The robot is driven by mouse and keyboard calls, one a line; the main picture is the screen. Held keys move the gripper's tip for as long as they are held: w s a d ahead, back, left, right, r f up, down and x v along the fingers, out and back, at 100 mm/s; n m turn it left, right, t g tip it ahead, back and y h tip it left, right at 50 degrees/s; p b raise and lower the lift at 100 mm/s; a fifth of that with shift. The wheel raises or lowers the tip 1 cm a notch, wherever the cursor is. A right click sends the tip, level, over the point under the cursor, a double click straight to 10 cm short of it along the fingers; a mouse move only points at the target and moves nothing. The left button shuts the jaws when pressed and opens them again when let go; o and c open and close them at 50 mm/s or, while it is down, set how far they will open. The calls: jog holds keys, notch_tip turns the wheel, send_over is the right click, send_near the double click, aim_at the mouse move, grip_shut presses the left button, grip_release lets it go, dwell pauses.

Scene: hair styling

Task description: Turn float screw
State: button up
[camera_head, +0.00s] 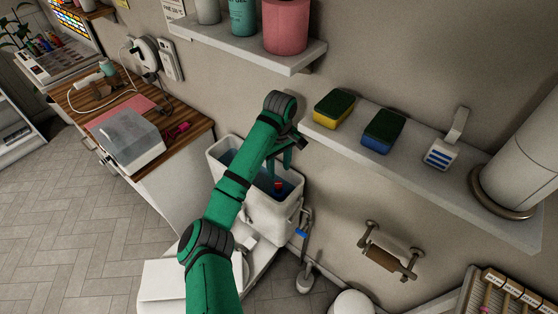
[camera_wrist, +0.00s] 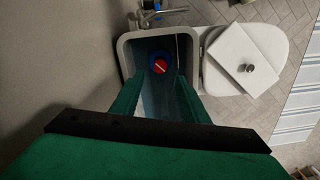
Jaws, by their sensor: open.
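The float screw is a round part with a red top and a pale slot across it, with blue around it. It sits inside the open toilet tank (camera_head: 268,215). In the wrist view the screw (camera_wrist: 159,65) lies beyond my fingertips, near the tank's far wall. In the head view its red top (camera_head: 279,186) shows below and right of my gripper. My green gripper (camera_wrist: 160,88) points down into the tank, its two fingers apart with nothing between them. It also shows in the head view (camera_head: 280,162), above the tank opening. The fingers appear apart from the screw.
The tank's pale rim (camera_wrist: 126,52) surrounds the opening closely. A square white lid with a knob (camera_wrist: 240,58) lies on the toilet seat. A shelf (camera_head: 440,175) with two sponges (camera_head: 334,107) and a brush (camera_head: 446,143) runs along the wall close to my arm.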

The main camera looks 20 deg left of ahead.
jog(key=shift+r, duration=1.75)
